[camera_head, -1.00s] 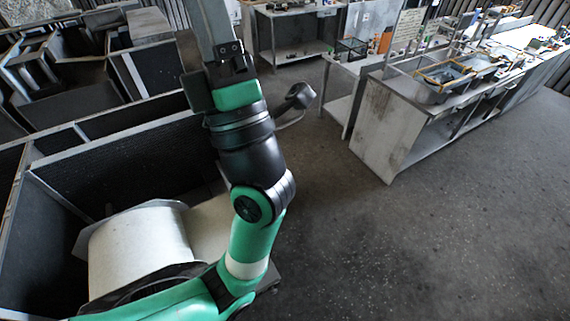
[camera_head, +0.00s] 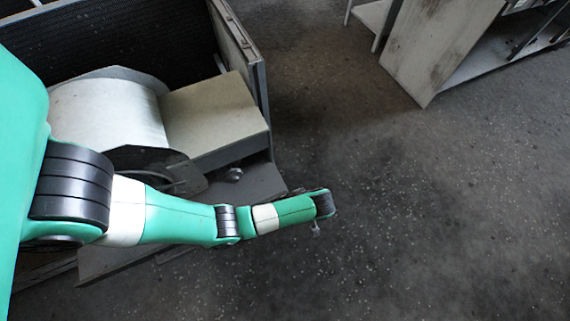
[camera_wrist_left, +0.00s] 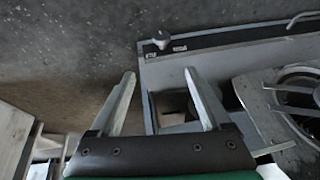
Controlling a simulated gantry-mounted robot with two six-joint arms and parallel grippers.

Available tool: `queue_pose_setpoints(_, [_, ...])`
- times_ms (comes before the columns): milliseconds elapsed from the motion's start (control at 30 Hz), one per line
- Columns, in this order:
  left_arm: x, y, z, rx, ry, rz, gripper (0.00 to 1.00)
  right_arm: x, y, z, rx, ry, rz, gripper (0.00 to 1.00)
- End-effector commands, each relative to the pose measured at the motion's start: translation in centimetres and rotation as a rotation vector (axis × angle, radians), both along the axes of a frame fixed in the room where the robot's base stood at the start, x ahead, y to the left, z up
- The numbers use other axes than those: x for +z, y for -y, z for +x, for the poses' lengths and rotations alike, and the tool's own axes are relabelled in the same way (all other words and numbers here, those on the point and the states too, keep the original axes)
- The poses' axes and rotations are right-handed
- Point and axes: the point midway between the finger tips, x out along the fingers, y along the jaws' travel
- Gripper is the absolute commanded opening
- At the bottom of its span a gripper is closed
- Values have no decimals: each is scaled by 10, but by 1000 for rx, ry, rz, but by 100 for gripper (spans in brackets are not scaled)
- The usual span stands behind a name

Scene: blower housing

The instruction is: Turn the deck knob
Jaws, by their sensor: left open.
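The deck knob (camera_wrist_left: 161,38) is a small grey knob on a dark strip along the deck's edge (camera_wrist_left: 230,38), with small labels beside it in the left wrist view. My left gripper (camera_wrist_left: 160,74) is open and empty. Its two fingertips point toward the strip, with the knob beyond them and roughly between their lines; they look apart from it. In the head view, a small pale knob-like part (camera_head: 234,174) sits on the housing's deck (camera_head: 262,184); I cannot tell surely that it is the same knob. My right gripper is not in view.
The blower housing has a pale rounded drum (camera_head: 108,112) and a beige box (camera_head: 215,115) inside dark panel walls (camera_head: 120,35). A worn workbench (camera_head: 440,45) stands at the back right. The floor on the right is clear.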

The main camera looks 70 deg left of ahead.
Motion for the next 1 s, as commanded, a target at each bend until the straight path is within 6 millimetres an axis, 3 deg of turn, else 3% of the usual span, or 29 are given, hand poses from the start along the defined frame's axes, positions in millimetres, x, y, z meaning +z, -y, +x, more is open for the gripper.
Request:
queue_pose_setpoints(33, [-36,0,-7,0,-11,1,81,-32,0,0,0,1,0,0])
queue_pose_setpoints(100, [-50,-1,-12,0,-20,3,81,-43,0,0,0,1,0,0])
queue_pose_setpoints(467, [-60,-4,-13,1,-18,5,81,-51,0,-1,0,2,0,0])
queue_pose_setpoints(800, [-129,-29,-27,2,-18,5,81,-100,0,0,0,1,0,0])
queue_pose_setpoints(1000, [-154,-40,-32,2,-17,4,81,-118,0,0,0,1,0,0])
